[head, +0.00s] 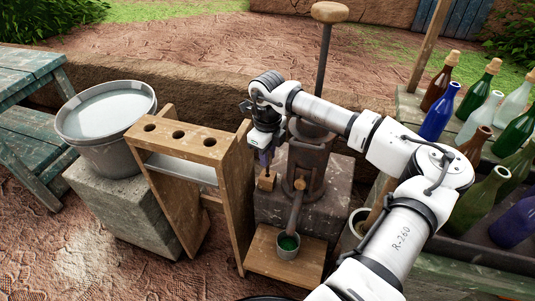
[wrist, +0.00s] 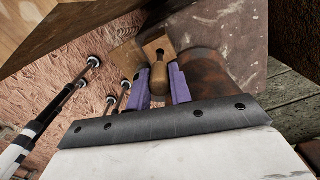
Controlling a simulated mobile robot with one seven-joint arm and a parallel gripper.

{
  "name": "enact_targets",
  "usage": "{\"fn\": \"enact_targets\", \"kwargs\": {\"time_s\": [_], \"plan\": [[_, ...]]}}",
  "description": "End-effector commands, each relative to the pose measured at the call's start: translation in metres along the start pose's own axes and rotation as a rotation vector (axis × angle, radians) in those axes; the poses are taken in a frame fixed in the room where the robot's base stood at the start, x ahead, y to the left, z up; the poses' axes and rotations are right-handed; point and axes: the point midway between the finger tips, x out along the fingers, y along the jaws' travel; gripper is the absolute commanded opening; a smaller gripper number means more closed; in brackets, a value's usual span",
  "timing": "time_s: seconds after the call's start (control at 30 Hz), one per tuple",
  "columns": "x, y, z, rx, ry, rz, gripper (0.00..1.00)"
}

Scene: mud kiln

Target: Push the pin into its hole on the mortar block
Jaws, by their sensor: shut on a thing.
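My gripper (wrist: 162,88) has purple fingers, shut on a small brown wooden pin (wrist: 158,76) with a rounded end. The pin is mostly hidden there by the fingers.
The mortar stands on a stone block (head: 330,205), with a tall knobbed lever (head: 326,45) above. A wooden rack (head: 178,140) with holes stands close left, beside a water bucket (head: 105,112). A green-filled cup (head: 288,245) sits in front. Several bottles (head: 437,112) stand right.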

Motion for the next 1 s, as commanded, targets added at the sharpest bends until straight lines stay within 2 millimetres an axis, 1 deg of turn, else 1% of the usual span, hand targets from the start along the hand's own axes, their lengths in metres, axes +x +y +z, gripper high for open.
{"fn": "enact_targets", "kwargs": {"time_s": [0.27, 1.0], "plan": [[0.002, 0.000, 0.000, 0.000, 0.000, 0.000, 0.04], [0.021, 0.000, 0.000, 0.000, 0.001, -0.001, 0.04]]}}
